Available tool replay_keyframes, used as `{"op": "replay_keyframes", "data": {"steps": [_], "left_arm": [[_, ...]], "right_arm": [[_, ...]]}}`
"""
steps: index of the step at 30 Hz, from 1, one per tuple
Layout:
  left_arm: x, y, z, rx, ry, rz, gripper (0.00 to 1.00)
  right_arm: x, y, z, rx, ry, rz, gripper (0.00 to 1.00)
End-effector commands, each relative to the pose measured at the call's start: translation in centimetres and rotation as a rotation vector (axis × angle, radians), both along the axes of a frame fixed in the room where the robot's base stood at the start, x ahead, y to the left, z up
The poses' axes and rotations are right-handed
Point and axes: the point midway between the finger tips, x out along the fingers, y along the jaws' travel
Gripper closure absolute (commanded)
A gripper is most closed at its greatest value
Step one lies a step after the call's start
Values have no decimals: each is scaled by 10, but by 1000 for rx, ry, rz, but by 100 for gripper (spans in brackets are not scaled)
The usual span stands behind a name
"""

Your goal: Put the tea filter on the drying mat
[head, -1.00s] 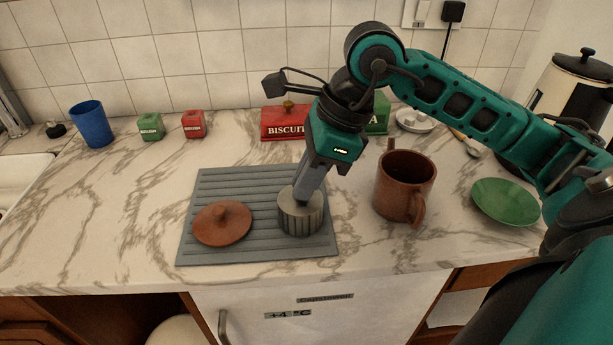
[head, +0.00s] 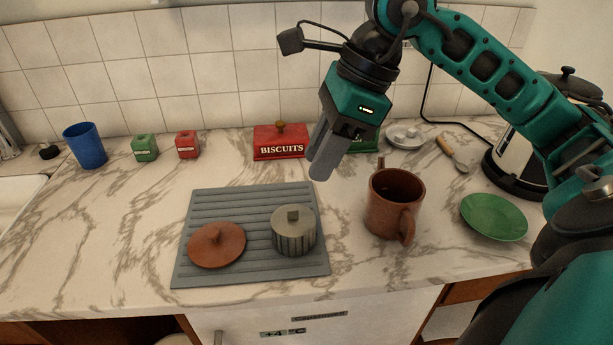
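The tea filter, a grey ribbed cylinder with a small square knob on top (head: 294,237), stands upright on the right part of the grey drying mat (head: 250,272). A round brown lid with a knob (head: 216,246) lies on the left part of the mat, apart from the filter. My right gripper (head: 315,168) is in the air above and behind the filter, clear of it and empty. Its two grey fingers overlap in this view but their tips look slightly apart. My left gripper is not in view.
A brown mug (head: 393,208) stands right of the mat, and a green plate (head: 494,217) lies farther right. Behind are a red biscuit tin (head: 279,143), a small white lidded dish (head: 404,138), a wooden-handled utensil (head: 452,152) and a kettle. A blue cup (head: 86,146) and two small boxes stand back left.

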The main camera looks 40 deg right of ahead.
Motion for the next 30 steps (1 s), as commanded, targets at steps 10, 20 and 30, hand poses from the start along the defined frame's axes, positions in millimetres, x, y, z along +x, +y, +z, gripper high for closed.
{"op": "replay_keyframes", "data": {"steps": [10, 20, 30], "left_arm": [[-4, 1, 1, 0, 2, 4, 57], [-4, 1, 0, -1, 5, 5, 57], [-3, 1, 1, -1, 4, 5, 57]], "right_arm": [[-7, -12, 33, 0, 0, 0, 68], [-7, -11, 32, 0, 1, 0, 68], [-7, -11, 32, 0, 0, 1, 68]]}}
